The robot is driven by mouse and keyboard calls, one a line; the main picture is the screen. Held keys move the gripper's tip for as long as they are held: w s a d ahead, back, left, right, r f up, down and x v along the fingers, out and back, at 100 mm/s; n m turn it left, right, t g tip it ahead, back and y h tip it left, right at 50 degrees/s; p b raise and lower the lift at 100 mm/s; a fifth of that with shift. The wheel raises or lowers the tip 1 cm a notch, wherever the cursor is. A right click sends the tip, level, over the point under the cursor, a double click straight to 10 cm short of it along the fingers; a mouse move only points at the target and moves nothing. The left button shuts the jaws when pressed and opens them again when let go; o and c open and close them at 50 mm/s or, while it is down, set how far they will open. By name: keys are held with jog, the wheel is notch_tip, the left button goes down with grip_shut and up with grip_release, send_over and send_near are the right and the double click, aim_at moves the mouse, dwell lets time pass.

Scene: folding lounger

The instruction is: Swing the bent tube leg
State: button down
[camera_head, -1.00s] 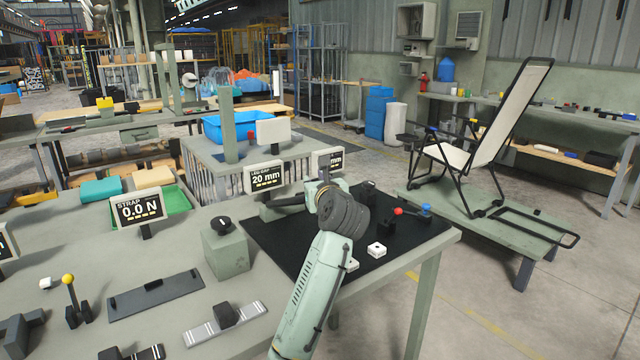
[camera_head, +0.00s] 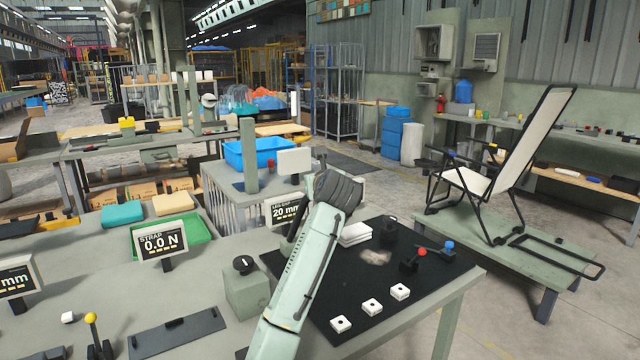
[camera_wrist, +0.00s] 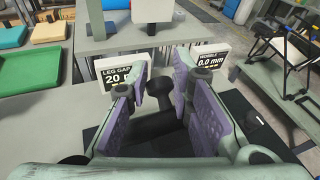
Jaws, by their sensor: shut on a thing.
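The folding lounger (camera_head: 500,150) stands on a low green platform at the right in the head view. A black bent tube (camera_head: 555,255) lies low at its right end, apart from my gripper. In the wrist view my gripper (camera_wrist: 160,100) has its two purple-padded fingers around a dark round-ended thing (camera_wrist: 159,88). I cannot tell what that dark thing is. In the head view my arm's wrist hides most of the gripper, above the black mat's left end. The leg gap display (camera_head: 285,212) reads 20 mm. The wobble display (camera_wrist: 207,80) reads 0.0 mm.
The black mat (camera_head: 400,325) holds white blocks (camera_head: 371,307), a red-knobbed lever (camera_head: 421,252) and a blue-knobbed lever (camera_head: 448,246). A green block with a black knob (camera_head: 246,290) stands left of my arm. Floor lies between bench and lounger platform.

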jog(key=shift+a, duration=0.25)
jog(key=c, duration=1.5)
grip_release()
jog(key=shift+f, duration=0.1)
jog(key=shift+o, duration=0.2)
jog(key=shift+d, duration=0.1)
jog(key=v, duration=1.2)
